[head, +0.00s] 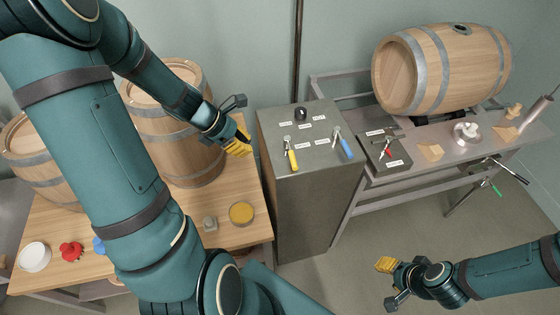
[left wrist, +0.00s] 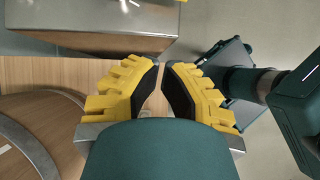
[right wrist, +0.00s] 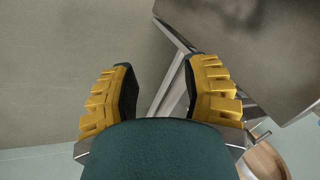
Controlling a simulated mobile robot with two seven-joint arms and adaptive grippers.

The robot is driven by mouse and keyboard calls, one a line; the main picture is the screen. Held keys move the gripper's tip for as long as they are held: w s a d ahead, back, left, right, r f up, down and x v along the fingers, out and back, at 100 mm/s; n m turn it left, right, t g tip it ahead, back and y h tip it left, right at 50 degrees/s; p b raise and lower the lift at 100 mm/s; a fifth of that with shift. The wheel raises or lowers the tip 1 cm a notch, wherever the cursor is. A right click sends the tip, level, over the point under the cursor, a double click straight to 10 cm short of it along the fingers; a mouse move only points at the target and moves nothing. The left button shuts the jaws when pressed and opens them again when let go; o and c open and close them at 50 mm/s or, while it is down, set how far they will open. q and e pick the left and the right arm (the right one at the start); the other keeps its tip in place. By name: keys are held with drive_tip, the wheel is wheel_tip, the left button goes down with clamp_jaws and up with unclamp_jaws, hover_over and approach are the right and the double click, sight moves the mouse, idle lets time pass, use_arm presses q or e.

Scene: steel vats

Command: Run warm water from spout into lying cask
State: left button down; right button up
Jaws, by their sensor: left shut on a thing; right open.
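The lying cask (head: 440,66) is wooden with grey hoops. It rests on its side on the metal stand at the back right, its bung hole (head: 461,29) on top and seemingly open. I cannot clearly identify the spout; a slanted metal cylinder (head: 541,108) shows at the right edge. My left gripper (head: 240,147) is near the standing barrels, left of the grey cabinet, far from the cask. Its fingers (left wrist: 161,80) are nearly together on something I cannot make out. My right gripper (head: 386,275) is open and empty over the floor, in front of the stand.
The grey cabinet (head: 310,165) bears yellow- and blue-handled tools and a dark knob. The metal stand (head: 400,190) holds wooden wedges (head: 430,152), a steel piece (head: 466,131) and a bung (head: 513,110). Standing barrels (head: 185,150) crowd the wooden table (head: 245,230). A dark pipe (head: 298,45) runs down the wall.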

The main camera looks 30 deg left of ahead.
use_arm(q)
drive_tip(key=b, duration=0.4)
approach(285, 165)
wheel_tip(285, 165, down, 3)
drive_tip(key=w+d, duration=0.1)
drive_tip(key=w+d+f, duration=0.1)
drive_tip(key=shift+w+d+t, duration=0.2)
drive_tip(key=shift+d+t, duration=0.1)
drive_tip(key=shift+t, duration=0.1)
drive_tip(key=shift+w+d+f, duration=0.15)
drive_tip(key=shift+w+d, duration=0.25)
drive_tip(key=shift+d, duration=0.05)
drive_tip(key=shift+w+d, duration=0.4)
drive_tip(key=shift+d, duration=0.2)
drive_tip(key=shift+s+a, duration=0.1)
